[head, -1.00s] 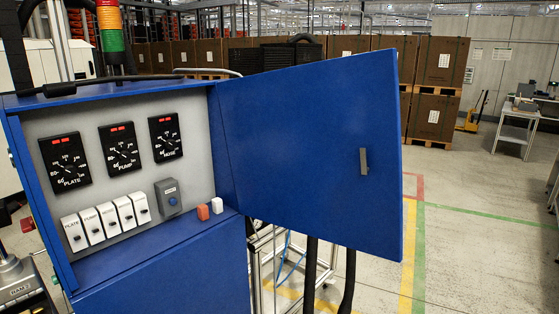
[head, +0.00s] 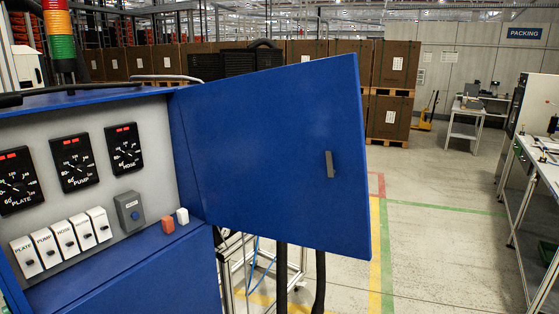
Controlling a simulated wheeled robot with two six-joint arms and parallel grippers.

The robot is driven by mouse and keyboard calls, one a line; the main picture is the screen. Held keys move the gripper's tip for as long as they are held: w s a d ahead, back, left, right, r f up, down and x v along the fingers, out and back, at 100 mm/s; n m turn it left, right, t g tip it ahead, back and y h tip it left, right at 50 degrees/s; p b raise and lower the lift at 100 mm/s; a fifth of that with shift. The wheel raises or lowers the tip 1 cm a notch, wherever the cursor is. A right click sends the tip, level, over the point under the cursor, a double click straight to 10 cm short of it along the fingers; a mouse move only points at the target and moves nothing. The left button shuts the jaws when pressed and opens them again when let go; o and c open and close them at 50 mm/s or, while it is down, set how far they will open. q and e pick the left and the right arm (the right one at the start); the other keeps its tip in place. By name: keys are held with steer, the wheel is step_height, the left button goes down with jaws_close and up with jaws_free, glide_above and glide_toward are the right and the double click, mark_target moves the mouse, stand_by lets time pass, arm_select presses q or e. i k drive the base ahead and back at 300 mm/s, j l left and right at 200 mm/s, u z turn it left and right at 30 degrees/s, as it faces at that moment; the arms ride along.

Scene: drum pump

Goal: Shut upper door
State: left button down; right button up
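The upper door (head: 265,150) is a flat blue panel, standing wide open to the right of the blue cabinet (head: 120,275). It is hinged at the cabinet's right edge. A small grey handle (head: 331,164) sits near the door's free right edge. The open upper compartment shows a grey panel (head: 98,187) with three black dials, a row of white labelled switches, and a grey box with a blue button. An orange block (head: 168,225) and a white block (head: 182,216) sit at its lower right. Neither of my grippers is in view.
A red, yellow and green signal light (head: 60,32) stands on the cabinet top. A metal frame (head: 237,268) with dark hoses is below the door. Workbenches (head: 545,165) stand at the far right. The floor (head: 440,235) right of the door is clear.

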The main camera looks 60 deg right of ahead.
mark_target(257, 142)
steer(key=l, duration=0.55)
steer(key=k+l+u, duration=0.1)
steer(key=l, duration=1)
steer(key=k+l+u, duration=0.1)
steer(key=l, duration=0.45)
steer(key=k+l, duration=0.1)
steer(key=l, duration=0.45)
steer(key=l+u, duration=0.1)
steer(key=l, duration=0.4)
steer(key=k+l, duration=0.15)
steer(key=l, duration=0.4)
steer(key=k+l+u, duration=0.1)
steer(key=l, duration=0.45)
